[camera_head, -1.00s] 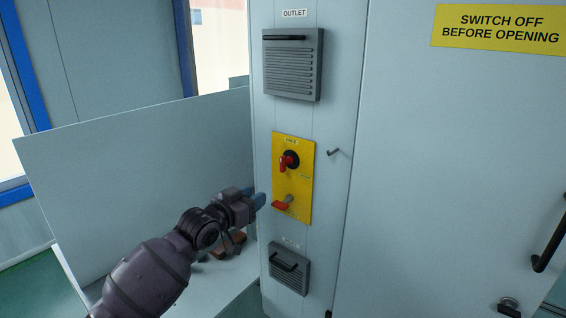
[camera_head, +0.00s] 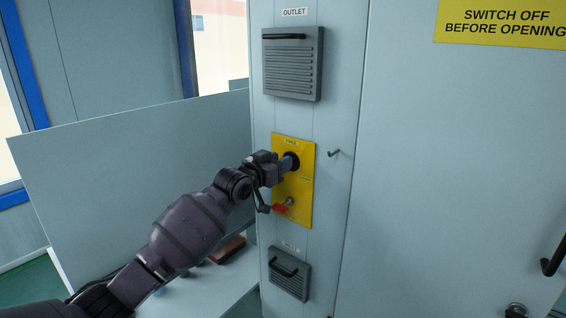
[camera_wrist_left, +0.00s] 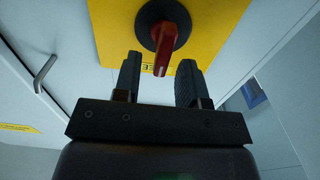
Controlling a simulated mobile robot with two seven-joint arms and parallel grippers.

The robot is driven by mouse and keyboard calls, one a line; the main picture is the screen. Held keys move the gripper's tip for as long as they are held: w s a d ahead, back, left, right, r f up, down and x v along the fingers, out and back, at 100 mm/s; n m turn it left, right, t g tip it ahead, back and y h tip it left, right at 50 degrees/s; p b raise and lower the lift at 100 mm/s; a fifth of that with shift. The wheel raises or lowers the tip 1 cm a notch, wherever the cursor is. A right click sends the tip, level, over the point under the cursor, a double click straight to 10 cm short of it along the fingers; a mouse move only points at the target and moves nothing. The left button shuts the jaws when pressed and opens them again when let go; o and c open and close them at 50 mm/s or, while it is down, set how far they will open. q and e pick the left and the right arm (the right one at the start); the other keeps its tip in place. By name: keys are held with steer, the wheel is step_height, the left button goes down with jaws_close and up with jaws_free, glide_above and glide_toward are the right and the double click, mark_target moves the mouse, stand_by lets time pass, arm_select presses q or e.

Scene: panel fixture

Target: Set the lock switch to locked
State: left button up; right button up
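The lock switch, a red handle (camera_wrist_left: 169,42) on a round black base (camera_wrist_left: 150,22), is on the yellow plate (camera_head: 306,190). In the left wrist view the handle points down the picture, toward a partly hidden label. My left gripper (camera_head: 291,161) is at the switch. In the left wrist view its fingers (camera_wrist_left: 159,66) are open, with the handle's end showing between them, and I see no contact. In the head view the fingers hide the handle and part of the black base (camera_head: 294,157). My right gripper is not in view.
A second red handle (camera_head: 281,209) sits lower on the yellow plate, close under my left gripper. Grey vents are above (camera_head: 292,65) and below (camera_head: 289,273). A brown block (camera_head: 228,250) lies on the shelf at left.

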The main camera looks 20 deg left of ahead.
arm_select(q)
steer(key=shift+x, duration=0.8)
jaws_close()
